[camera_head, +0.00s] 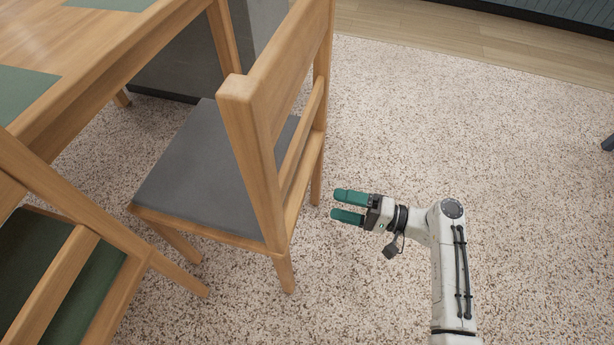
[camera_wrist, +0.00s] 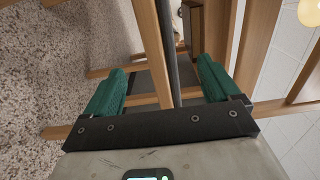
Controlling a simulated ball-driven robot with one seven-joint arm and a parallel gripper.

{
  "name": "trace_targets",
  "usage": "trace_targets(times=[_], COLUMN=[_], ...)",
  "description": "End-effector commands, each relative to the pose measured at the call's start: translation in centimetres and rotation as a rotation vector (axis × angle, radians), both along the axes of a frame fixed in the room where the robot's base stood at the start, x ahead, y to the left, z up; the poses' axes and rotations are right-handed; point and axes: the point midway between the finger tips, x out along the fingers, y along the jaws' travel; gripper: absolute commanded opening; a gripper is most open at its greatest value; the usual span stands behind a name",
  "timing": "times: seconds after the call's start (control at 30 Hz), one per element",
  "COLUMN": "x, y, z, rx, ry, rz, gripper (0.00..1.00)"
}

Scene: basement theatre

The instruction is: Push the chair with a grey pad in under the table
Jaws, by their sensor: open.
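The chair with a grey pad (camera_head: 190,165) stands upright on the carpet in the head view, its slatted wooden back towards my gripper. The wooden table (camera_head: 65,45) is at the upper left. The chair's seat front faces the table side, and the chair stands mostly out beside the table's edge. My gripper (camera_head: 350,205) is open and empty, just right of the chair's backrest and apart from it in the head view. In the wrist view the chair's wooden bars (camera_wrist: 152,100) show beyond and between my green fingers (camera_wrist: 160,85); whether anything touches cannot be told.
Another chair with a green pad (camera_head: 85,290) stands at the lower left, near the grey-padded chair. A dark grey block-like piece (camera_head: 190,60) stands behind the chair. Green mats (camera_head: 22,88) lie on the table.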

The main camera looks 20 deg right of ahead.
Motion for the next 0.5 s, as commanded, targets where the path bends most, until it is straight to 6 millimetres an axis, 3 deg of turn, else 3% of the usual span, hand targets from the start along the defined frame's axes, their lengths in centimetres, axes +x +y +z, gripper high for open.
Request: trace_targets(times=[0.3,0.5], x=[4.0,6.0], y=[6.1,8.9], z=[-0.1,-0.2], rx=[-0.002,-0.003], ry=[-0.001,-0.002], rz=[0.007,0.005], gripper=[0.89,0.89])
